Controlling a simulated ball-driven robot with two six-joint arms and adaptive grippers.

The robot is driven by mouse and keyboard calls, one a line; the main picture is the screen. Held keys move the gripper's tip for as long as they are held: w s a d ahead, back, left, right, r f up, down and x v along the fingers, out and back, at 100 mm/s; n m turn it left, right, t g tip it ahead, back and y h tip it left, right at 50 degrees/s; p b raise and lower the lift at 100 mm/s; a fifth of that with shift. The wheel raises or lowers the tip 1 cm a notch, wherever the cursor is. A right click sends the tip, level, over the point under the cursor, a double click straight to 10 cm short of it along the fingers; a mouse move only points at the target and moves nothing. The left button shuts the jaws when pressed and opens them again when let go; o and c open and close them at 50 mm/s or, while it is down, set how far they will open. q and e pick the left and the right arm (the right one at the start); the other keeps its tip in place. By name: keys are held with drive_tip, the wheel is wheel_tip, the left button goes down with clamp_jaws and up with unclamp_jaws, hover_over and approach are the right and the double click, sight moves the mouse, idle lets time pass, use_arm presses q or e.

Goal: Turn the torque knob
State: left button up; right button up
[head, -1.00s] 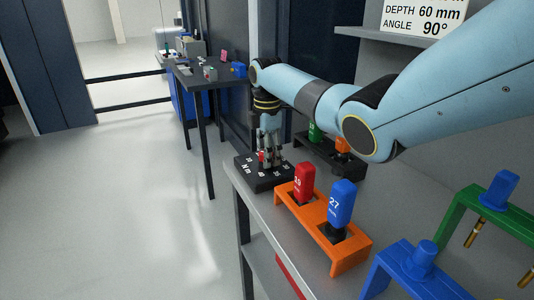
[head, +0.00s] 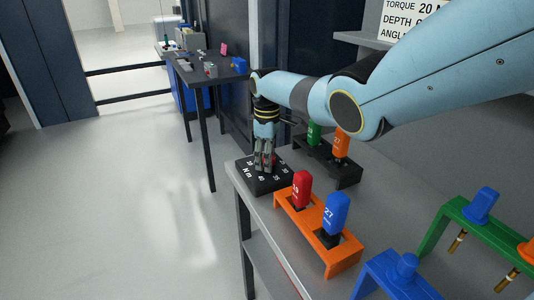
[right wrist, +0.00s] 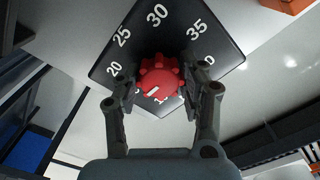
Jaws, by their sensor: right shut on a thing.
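The torque knob (right wrist: 160,78) is red and toothed, with a short white line on its face. It sits in the middle of a black dial plate (right wrist: 178,44) with white numbers around it; 20, 25, 30 and 35 are readable in the right wrist view. The white line slants toward the plate's lower left there. In the head view the dial is a black box (head: 252,184) on the bench's far left corner. My right gripper (head: 266,165) points down over it, its fingers shut on the knob's sides. My left gripper is not in view.
An orange rack (head: 318,248) with red and blue blocks stands in front of the dial. A black rack (head: 338,176) with green and orange blocks is behind. Blue and green stands (head: 480,232) are at right. A sign (head: 410,18) reads torque 20. Open floor lies left.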

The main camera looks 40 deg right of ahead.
drive_tip(key=m+p, duration=0.1)
drive_tip(key=m, duration=0.3)
drive_tip(key=shift+m, duration=0.3)
drive_tip(key=shift+m+p, duration=0.5)
drive_tip(key=shift+m, duration=1.5)
drive_tip(key=o, duration=1.2)
wheel_tip(320, 180, up, 12)
